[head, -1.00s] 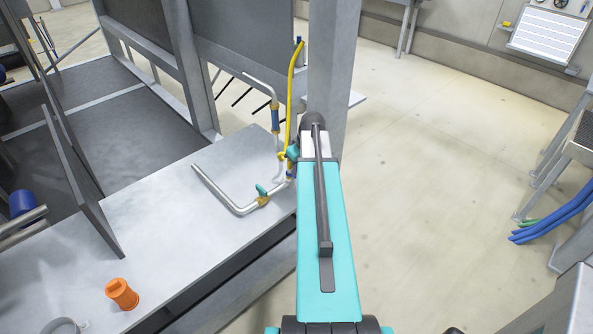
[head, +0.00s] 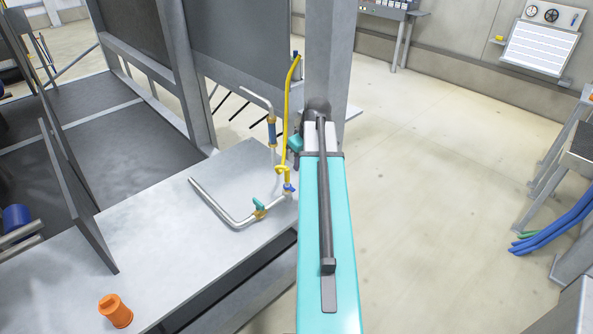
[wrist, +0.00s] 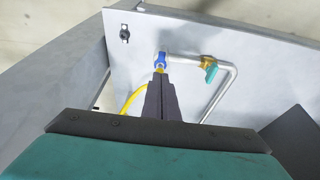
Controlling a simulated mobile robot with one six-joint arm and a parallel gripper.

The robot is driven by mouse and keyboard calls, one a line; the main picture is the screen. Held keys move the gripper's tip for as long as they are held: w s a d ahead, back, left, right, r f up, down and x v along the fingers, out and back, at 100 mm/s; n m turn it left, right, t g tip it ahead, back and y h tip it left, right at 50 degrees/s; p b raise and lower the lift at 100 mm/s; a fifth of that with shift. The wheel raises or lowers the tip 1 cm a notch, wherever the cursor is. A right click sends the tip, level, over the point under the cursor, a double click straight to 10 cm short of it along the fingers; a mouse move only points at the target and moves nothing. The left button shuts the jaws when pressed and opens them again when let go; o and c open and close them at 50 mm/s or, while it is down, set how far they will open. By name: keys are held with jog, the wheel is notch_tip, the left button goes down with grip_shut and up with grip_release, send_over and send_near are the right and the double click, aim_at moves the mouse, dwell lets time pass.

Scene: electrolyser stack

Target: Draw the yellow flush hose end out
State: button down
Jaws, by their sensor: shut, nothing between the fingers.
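The yellow flush hose (head: 287,100) hangs down beside the grey post, its lower part bending to an end at a blue fitting (head: 289,187) on the bench pipe. In the wrist view the blue fitting (wrist: 162,58) shows with a bit of the yellow hose end (wrist: 160,69) against it; how deep it sits I cannot tell. My gripper (wrist: 162,80) is shut and empty. Its dark fingertips appear just in front of the hose end and partly hide it; whether they touch is unclear. More hose (wrist: 130,99) curves off left of the fingers. The head view hides the fingertips.
A bent metal pipe (head: 215,206) with a teal-handled valve (head: 259,205) lies beside the fitting. An upright pipe with a blue section (head: 271,133) stands close by. The grey post (head: 327,60) is near my arm. An orange part (head: 115,311) sits on the bench (head: 170,250).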

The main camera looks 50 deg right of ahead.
jog(key=shift+v, duration=1.05)
jog(key=shift+s, duration=0.1)
dwell(0.3)
